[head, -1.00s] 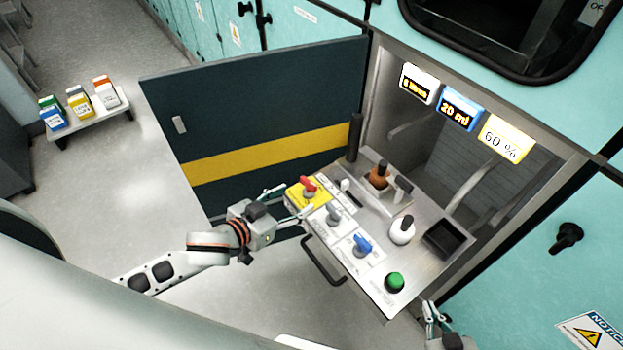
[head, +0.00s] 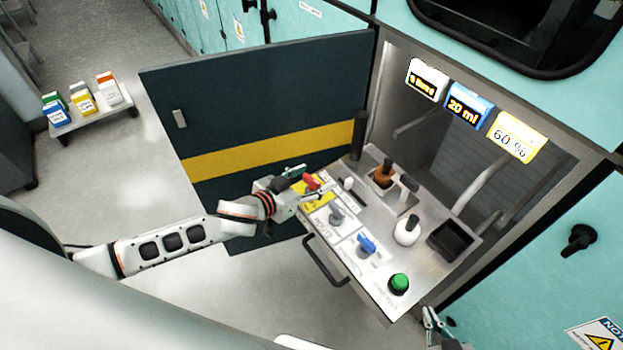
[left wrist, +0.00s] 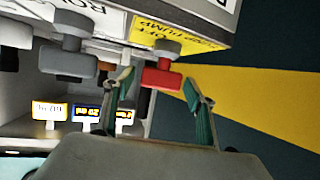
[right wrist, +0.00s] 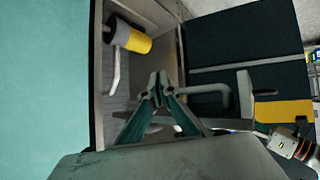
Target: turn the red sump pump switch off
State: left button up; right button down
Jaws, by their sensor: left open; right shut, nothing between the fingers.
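In the left wrist view the red switch handle (left wrist: 162,77) shows between the fingers of my left gripper (left wrist: 160,95), which is open. The plate (left wrist: 160,32) there carries partly readable lettering with "OFF" and "PUMP". My left gripper (head: 312,187) is at the switch in the head view; whether a finger touches it I cannot tell. My right gripper (right wrist: 160,82) is shut and empty, low by the panel's right side in the head view (head: 430,315).
Beside the red switch are a grey switch (head: 336,216), a blue switch (head: 366,243) and a green button (head: 399,283). The dark cabinet door (head: 250,110) stands open on the left.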

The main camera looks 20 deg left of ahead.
pick_arm(q)
jog(key=shift+c, duration=0.5)
jog(key=c, duration=1.1)
jog(key=shift+o, duration=0.2)
jog(key=shift+w+r+m+g+h+p, duration=0.1)
jog(key=shift+r+m+g+h+p, duration=0.1)
jog(key=shift+m+g+h+p, duration=0.4)
jog(key=shift+d+f+m+h+p, duration=0.1)
jog(key=shift+f+m+h+p, duration=0.05)
jog(key=shift+m+h+p, duration=0.7)
jog(key=o, duration=1.2)
jog(key=shift+c, duration=0.2)
